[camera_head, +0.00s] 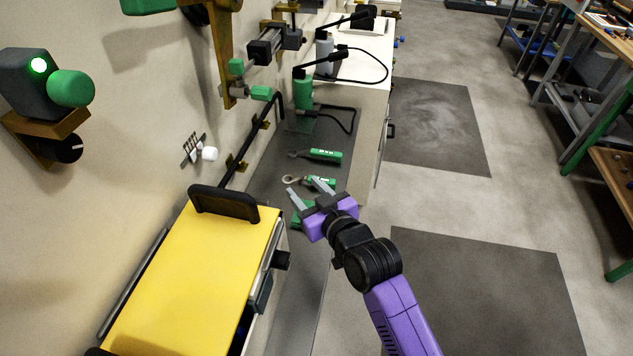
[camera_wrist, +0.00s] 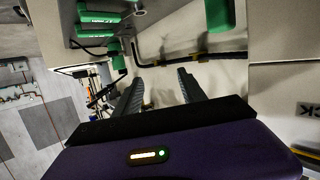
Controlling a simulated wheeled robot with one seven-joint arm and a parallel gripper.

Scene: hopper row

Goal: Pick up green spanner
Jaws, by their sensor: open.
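A tool with a pale ring-shaped head and green handle (camera_head: 325,182), which looks like the green spanner, lies on the grey bench (camera_head: 345,178). My gripper (camera_head: 304,186) is open and empty at the near side of this tool. Its fingers overlap the tool in the head view, partly hiding its middle; I cannot tell the height gap. In the wrist view my gripper (camera_wrist: 160,88) shows both fingers spread with nothing between them. Green pieces (camera_wrist: 98,22) show there at upper left, but I cannot tell which is the spanner.
Another green-handled tool (camera_head: 324,156) lies just beyond. A green object (camera_head: 299,215) is partly hidden beside my gripper. A yellow-topped unit (camera_head: 195,270) stands at near left. A black rail (camera_head: 252,142) runs along the wall. Open floor (camera_head: 435,205) lies right.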

